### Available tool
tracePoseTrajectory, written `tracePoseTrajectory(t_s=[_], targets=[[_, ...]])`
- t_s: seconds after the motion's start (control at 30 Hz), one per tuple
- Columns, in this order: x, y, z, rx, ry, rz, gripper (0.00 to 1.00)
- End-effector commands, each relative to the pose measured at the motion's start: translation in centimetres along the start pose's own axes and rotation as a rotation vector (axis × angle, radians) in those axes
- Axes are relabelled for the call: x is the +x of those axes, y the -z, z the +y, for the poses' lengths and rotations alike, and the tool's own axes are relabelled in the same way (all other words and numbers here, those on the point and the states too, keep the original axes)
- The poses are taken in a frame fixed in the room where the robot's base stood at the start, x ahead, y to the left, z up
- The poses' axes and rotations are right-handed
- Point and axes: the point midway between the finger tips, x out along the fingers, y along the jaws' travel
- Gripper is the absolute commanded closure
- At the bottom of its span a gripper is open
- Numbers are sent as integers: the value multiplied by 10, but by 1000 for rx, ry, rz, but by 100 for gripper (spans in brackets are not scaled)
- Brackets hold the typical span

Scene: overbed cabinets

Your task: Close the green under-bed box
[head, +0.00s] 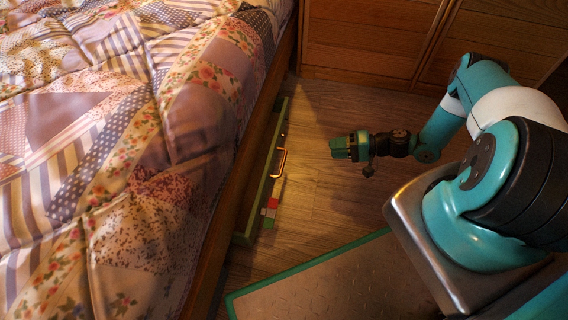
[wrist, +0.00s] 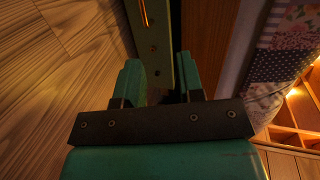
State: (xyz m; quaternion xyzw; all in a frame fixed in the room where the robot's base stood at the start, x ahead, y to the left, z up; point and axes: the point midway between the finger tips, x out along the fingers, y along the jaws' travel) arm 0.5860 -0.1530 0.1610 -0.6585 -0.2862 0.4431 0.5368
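The green under-bed box (head: 263,185) sits along the lower side of the bed, its long green front edge showing beside the bed frame. An orange-yellow handle (head: 281,163) is on its front. How far it stands out from under the bed is hard to tell. My gripper (head: 338,148) is to the right of the handle, apart from the box, above the floor. In the wrist view my gripper (wrist: 160,82) has its two green fingers apart with nothing between them. The box's green front (wrist: 160,40) shows beyond them, with part of the handle (wrist: 144,12).
The bed (head: 150,130) with a patchwork quilt fills the left. Wooden cabinets (head: 370,40) stand at the back. Small red, white and green patches (head: 270,207) show by the box front. Wooden floor (head: 320,190) between box and arm is clear.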

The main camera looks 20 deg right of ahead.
Motion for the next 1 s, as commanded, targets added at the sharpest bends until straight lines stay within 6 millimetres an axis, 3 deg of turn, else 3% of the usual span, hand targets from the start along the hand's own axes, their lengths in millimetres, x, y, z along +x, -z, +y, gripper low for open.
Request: tracePoseTrajectory(t_s=[0.03, 0.1, 0.37, 1.0], targets=[[2, -9, 18, 23, 23, 35, 65], [4, -17, 31, 40, 46, 70, 65], [18, -24, 44, 55, 71, 107, 65], [154, -11, 37, 54, 70, 102, 65]])
